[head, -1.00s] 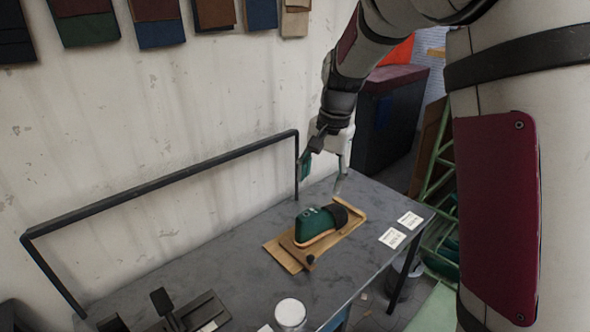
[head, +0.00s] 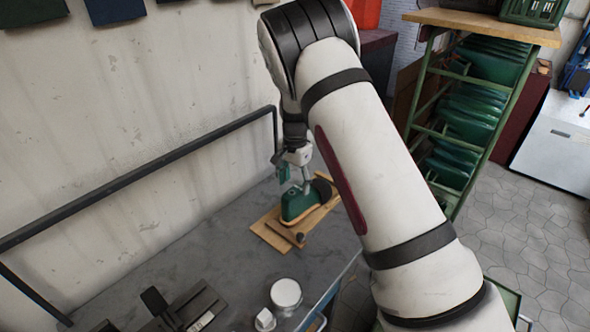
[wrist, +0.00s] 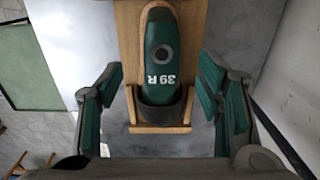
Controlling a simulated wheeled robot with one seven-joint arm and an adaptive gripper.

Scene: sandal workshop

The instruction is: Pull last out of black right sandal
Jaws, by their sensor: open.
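A green last marked "39 R" (wrist: 163,55) lies on a wooden board (wrist: 130,50). The black part of the sandal (wrist: 160,115) wraps its end nearest my gripper in the wrist view. In the head view the green last (head: 298,205) shows with a tan sole edge beneath it, and the black part (head: 322,188) is partly hidden by my arm. My gripper (head: 295,177) is open and points down above the last. In the wrist view my gripper (wrist: 162,98) has one green-padded finger on each side, with nothing between the pads that I can see touching.
The board sits on a grey workbench (head: 205,225) against a wall with a black rail (head: 150,175). A white round container (head: 286,293) and a dark tool (head: 190,310) stand at the near end. A green rack (head: 465,110) stands beyond the bench. Bare bench lies left of the board.

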